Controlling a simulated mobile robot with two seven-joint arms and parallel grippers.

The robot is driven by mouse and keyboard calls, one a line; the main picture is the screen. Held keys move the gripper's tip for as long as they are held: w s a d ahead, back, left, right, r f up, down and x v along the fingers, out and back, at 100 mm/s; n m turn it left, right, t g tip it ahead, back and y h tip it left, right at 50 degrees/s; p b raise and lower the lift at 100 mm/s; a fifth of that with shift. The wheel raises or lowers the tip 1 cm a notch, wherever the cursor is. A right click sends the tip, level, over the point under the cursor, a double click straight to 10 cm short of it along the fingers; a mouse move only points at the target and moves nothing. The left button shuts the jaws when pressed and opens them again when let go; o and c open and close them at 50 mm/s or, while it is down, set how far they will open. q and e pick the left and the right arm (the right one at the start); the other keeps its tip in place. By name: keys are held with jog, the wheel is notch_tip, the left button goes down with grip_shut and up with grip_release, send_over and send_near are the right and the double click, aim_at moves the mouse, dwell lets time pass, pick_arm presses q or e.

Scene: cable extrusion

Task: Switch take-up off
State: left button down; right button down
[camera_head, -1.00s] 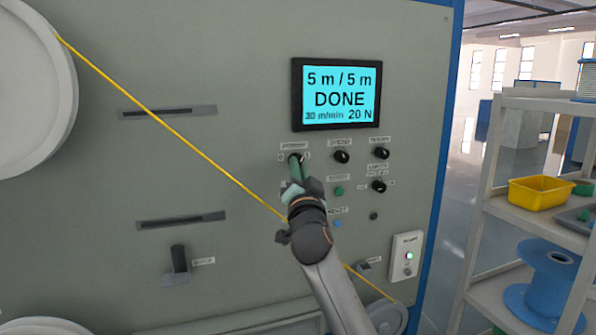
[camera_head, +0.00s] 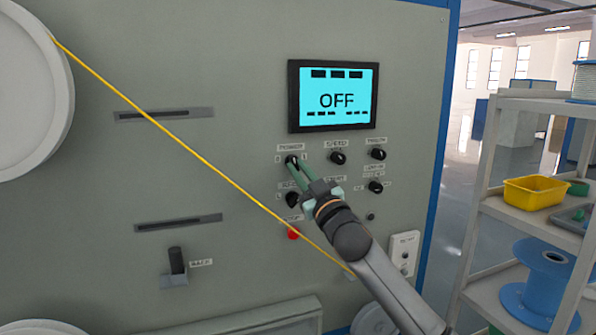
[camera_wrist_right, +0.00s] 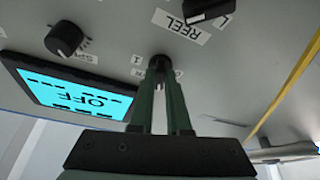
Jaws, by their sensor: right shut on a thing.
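The take-up panel's display (camera_head: 338,96) is lit cyan and reads OFF, with dark bars in place of the numbers. It also shows in the right wrist view (camera_wrist_right: 80,97). My right gripper (camera_head: 293,164) is at the upper left knob of the panel, its green fingers shut on that knob (camera_head: 291,159). In the right wrist view the fingers close around the dark knob (camera_wrist_right: 159,66), which they partly hide; a "1" mark shows beside it. My left gripper is not in view.
Other knobs sit close by, such as the speed knob (camera_head: 338,157) and the reel knob (camera_head: 292,199). A red button (camera_head: 293,233) is below. A yellow cable (camera_head: 190,148) runs diagonally across the machine front, passing near my right arm. A shelf (camera_head: 520,215) stands at the right.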

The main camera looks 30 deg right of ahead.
jog(key=n+y, duration=0.1)
jog(key=n, duration=0.2)
jog(key=n+y, duration=0.2)
jog(key=n, duration=0.1)
jog(key=shift+d+n+g, duration=0.2)
jog(key=shift+n+g, duration=0.2)
jog(key=c, duration=0.9)
grip_release()
jog(key=shift+r, duration=0.1)
jog(key=shift+s, duration=0.1)
jog(key=shift+b+v, duration=4.15)
jog(key=shift+v, duration=2.05)
jog(key=shift+d, duration=0.15)
